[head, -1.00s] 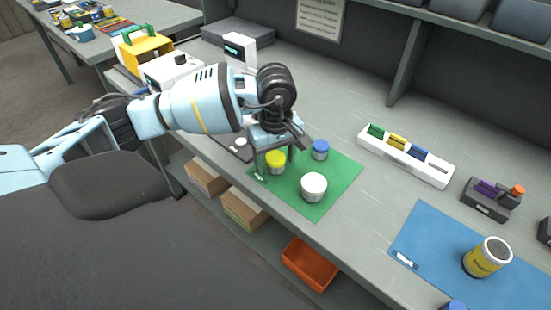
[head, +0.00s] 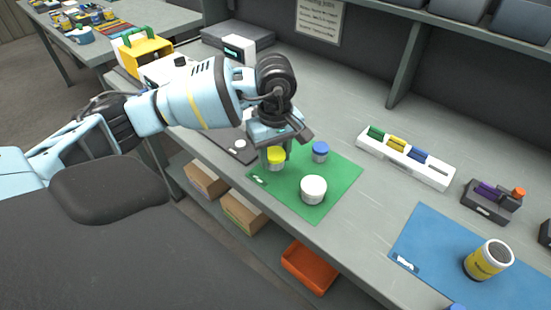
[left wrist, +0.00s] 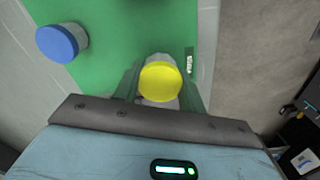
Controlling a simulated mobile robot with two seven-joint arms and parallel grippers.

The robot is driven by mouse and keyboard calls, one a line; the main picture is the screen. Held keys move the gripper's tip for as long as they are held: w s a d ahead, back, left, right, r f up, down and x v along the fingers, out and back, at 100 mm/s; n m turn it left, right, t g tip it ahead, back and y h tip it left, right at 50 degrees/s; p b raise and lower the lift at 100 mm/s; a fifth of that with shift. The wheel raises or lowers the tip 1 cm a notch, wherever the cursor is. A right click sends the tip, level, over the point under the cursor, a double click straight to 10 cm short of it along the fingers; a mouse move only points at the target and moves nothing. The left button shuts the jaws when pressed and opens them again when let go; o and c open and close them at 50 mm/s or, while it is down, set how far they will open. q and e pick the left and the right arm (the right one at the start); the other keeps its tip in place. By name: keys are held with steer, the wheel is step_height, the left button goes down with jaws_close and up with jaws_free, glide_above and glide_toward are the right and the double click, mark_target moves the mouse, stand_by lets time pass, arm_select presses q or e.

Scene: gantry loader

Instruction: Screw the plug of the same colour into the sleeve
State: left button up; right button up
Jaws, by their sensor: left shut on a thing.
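A grey piece with a yellow top (head: 277,154) stands on the green mat (head: 333,184); it also shows in the left wrist view (left wrist: 161,82). My left gripper (head: 276,158) is shut on it, with one finger on each side. A similar piece with a blue top (head: 320,149) stands close by to the right, and in the left wrist view (left wrist: 62,43) it is at upper left. A white round piece (head: 313,189) stands nearer on the mat. I cannot tell which of these is the sleeve. My right gripper is not in view.
A white rack (head: 437,180) holds green, yellow and blue pieces. A yellow-labelled can (head: 488,260) stands on a blue mat (head: 430,235). A dark block (head: 488,204) carries purple and orange parts. The bench between the mats is clear.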

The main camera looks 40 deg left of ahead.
arm_select(q)
steer(key=shift+r, duration=0.8)
steer(key=s+d+r+b, duration=0.1)
steer(key=s+d, duration=0.9)
steer(key=s, duration=0.2)
steer(key=shift+s+r, duration=0.15)
steer(key=shift+s, duration=0.2)
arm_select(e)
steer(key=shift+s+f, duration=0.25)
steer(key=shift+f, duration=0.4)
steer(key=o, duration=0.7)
